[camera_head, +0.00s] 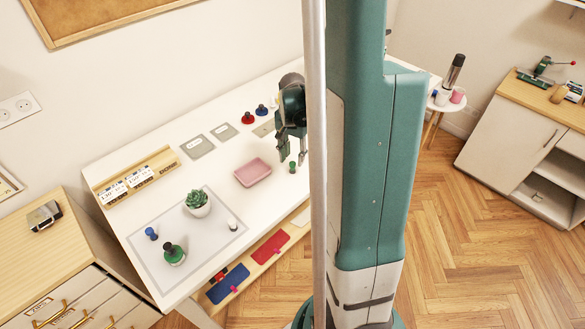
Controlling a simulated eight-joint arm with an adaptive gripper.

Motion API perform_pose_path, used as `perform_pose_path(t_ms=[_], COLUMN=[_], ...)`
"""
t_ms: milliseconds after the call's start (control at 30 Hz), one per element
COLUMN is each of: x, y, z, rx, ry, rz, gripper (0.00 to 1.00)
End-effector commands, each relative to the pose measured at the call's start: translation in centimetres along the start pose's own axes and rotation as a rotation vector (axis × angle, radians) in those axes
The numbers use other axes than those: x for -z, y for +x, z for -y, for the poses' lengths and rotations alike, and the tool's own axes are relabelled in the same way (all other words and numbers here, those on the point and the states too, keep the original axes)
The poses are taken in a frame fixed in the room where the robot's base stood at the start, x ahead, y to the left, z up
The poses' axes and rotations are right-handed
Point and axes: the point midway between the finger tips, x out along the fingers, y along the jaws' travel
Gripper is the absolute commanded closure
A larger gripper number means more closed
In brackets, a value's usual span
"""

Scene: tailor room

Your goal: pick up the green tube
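A small green tube (292,167) stands on the white table (215,172), right of the pink tray. My gripper (291,157) points down just above and around the top of the tube. Its fingers look spread, with a gap between them. I cannot tell whether either finger touches the tube. The tube seems to rest on the table.
The pink tray (253,172) lies close left of my gripper. Red (247,118) and blue (262,110) knobbed stamps stand behind. A potted plant (197,203), a green-based stamp (174,254) and a wooden rack (137,176) are farther left.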

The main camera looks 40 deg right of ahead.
Motion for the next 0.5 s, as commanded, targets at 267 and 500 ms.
perform_pose_path(t_ms=[267,500], x=[0.0,-0.1], y=[0.1,1.4], z=[0.0,0.1], rx=[0.000,0.000], ry=[0.000,0.000], rz=[0.000,0.000], gripper=[0.66,0.66])
